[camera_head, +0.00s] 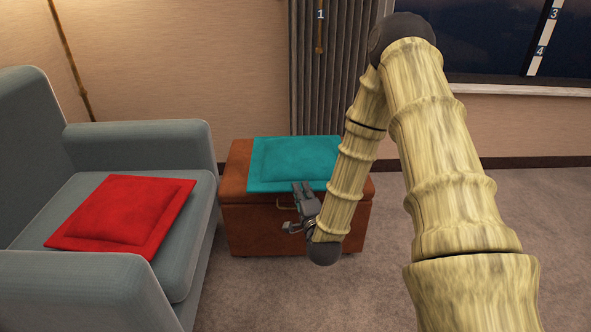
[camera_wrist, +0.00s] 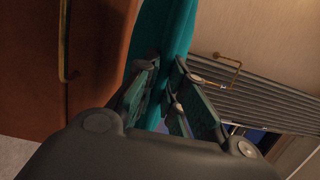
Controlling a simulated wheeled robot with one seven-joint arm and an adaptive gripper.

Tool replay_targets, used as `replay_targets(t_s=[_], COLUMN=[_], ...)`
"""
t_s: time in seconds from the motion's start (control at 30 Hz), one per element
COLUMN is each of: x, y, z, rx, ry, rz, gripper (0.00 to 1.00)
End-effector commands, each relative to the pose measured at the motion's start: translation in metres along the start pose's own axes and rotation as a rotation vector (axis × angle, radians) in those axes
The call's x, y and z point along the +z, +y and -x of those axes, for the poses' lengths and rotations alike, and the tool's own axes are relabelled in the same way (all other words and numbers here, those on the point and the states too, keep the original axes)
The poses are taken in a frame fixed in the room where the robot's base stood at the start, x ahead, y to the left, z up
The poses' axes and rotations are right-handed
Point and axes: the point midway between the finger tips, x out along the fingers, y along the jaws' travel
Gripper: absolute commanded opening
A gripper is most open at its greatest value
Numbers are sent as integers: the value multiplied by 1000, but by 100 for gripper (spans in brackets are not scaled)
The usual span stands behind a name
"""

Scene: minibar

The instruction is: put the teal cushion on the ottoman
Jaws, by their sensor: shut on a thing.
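The teal cushion (camera_head: 295,162) lies flat over the top of the brown ottoman (camera_head: 255,226), with its front edge reaching the ottoman's front. My gripper (camera_head: 300,190) is at that front edge and is shut on it. In the wrist view the teal cushion (camera_wrist: 165,45) runs between the fingers of my gripper (camera_wrist: 165,90), beside the brown side of the ottoman (camera_wrist: 100,60). The cushion's contact with the ottoman's top under its middle is hidden.
A grey armchair (camera_head: 135,144) with a red cushion (camera_head: 122,214) on its seat stands to the left of the ottoman. A grey curtain (camera_head: 330,75) hangs behind. Carpet (camera_head: 545,215) is free to the right.

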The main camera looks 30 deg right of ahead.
Motion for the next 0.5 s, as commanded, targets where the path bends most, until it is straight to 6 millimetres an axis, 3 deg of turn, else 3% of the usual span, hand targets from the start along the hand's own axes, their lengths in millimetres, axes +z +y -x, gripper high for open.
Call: replay_targets(t_s=[0.23, 0.5], x=[-6, -11], y=[8, 15], z=[-14, -67], rx=[-5, -5], ry=[7, 5], rz=[1, 2], gripper=[0, 0])
